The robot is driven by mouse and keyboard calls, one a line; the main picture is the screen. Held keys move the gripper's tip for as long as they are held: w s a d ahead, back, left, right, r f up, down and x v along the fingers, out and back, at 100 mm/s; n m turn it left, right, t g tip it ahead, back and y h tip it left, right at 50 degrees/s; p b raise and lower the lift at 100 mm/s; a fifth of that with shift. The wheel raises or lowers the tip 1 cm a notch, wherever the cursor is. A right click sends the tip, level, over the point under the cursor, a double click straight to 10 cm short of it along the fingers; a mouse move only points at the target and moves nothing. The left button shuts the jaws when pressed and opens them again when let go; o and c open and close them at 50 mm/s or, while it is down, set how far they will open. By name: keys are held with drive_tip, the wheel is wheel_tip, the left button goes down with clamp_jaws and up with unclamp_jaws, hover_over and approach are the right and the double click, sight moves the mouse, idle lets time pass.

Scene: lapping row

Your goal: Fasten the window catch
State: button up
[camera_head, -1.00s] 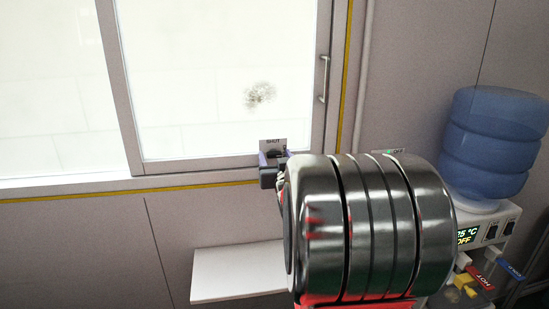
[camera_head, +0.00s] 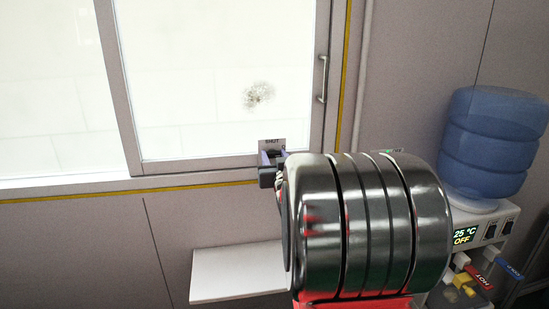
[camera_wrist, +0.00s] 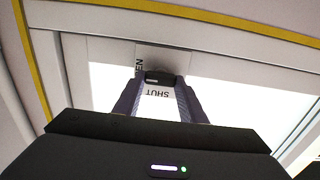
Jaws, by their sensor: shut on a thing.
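The window catch (camera_wrist: 160,77) is a small dark knob on a pale plate at the lower edge of the window frame. The plate (camera_head: 272,142) reads SHUT in the head view. In the wrist view, SHUT appears upside down on the plate (camera_wrist: 158,93), with part of OPEN at its left. My gripper (camera_wrist: 160,82) is shut on the catch, with a purple-grey finger at either side of it. In the head view my gripper (camera_head: 271,160) is at the plate's lower edge, and my wrist hides much of it. The catch's exact angle cannot be told.
The sliding window (camera_head: 215,80) has a vertical handle (camera_head: 323,80) on its right side. A white shelf (camera_head: 235,273) juts out below the gripper. A water dispenser with a blue bottle (camera_head: 490,145) stands at the right. A small OFF label shows behind my wrist.

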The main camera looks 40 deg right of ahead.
drive_tip(key=shift+n, duration=0.5)
drive_tip(key=n, duration=0.3)
drive_tip(key=shift+a+n, duration=0.1)
drive_tip(key=shift+n, duration=0.2)
drive_tip(key=n, duration=0.4)
drive_tip(key=shift+a+n, duration=0.1)
drive_tip(key=shift+n, duration=0.2)
drive_tip(key=n, duration=0.4)
drive_tip(key=shift+w+f, duration=0.1)
drive_tip(key=shift+f, duration=0.05)
drive_tip(key=n, duration=0.4)
drive_tip(key=shift+f+n, duration=0.15)
drive_tip(key=shift+n, duration=0.25)
drive_tip(key=o, duration=1.1)
drive_tip(key=shift+c, duration=0.2)
drive_tip(key=shift+a, duration=0.1)
drive_tip(key=v, duration=1.3)
drive_tip(key=shift+s, duration=0.35)
